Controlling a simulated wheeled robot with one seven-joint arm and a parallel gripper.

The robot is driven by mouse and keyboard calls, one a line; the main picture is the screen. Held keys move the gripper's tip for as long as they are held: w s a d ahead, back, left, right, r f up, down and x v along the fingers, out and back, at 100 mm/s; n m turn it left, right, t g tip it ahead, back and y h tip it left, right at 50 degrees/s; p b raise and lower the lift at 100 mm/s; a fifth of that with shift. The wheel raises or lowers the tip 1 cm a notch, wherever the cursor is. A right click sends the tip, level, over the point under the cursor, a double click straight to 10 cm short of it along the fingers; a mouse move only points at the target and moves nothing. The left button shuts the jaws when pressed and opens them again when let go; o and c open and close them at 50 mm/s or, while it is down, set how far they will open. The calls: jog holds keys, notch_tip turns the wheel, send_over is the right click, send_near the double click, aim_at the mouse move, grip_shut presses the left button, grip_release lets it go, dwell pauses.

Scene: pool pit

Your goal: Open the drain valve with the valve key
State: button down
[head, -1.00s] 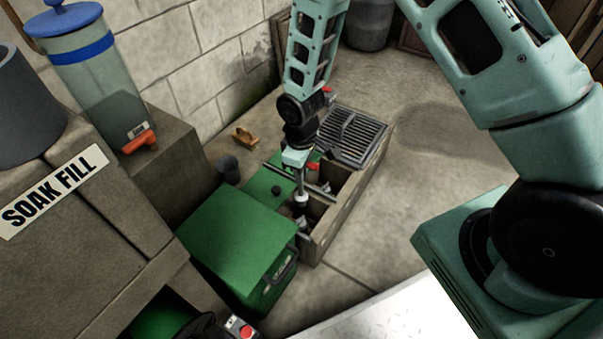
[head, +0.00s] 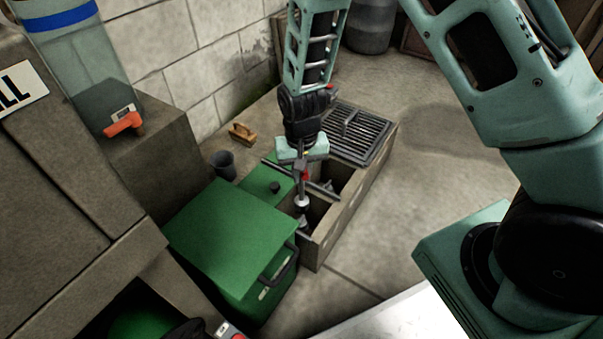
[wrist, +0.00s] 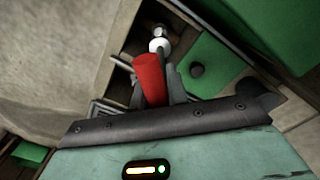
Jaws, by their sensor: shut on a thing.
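My gripper (head: 302,165) points down over the open pit (head: 322,250) and is shut on the valve key (wrist: 150,78). In the wrist view the key's red grip lies between the fingers. In the head view the key's grey shaft (head: 301,188) stands near upright below the gripper, down to a pale collar (head: 302,202) at the pit opening. The collar also shows in the wrist view (wrist: 159,45), with a metal end beyond it. The drain valve and how the key's lower end meets it are hidden or too small to tell.
A green box (head: 235,240) with a handle stands close left of the pit. A slotted grate (head: 358,133) covers its far end. A dark cup (head: 223,165), a wooden brush-like block (head: 242,133) and a clear tank with an orange tap (head: 124,124) are left. Floor to the right is clear.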

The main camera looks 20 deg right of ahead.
aim_at(301, 199)
jog(key=shift+f+m+p, duration=0.5)
jog(key=shift+f+m, duration=0.3)
jog(key=shift+m, duration=0.6)
jog(key=shift+f+m+p, duration=0.55)
jog(key=shift+f+m, duration=0.25)
jog(key=shift+m, duration=0.6)
jog(key=shift+f+m+p, duration=0.5)
jog(key=shift+f+m, duration=0.3)
jog(key=shift+m, duration=0.6)
jog(key=shift+p, duration=0.65)
jog(key=shift+f, duration=0.2)
jog(key=shift+f, duration=0.35)
jog(key=shift+f+b, duration=0.25)
jog(key=shift+b, duration=0.05)
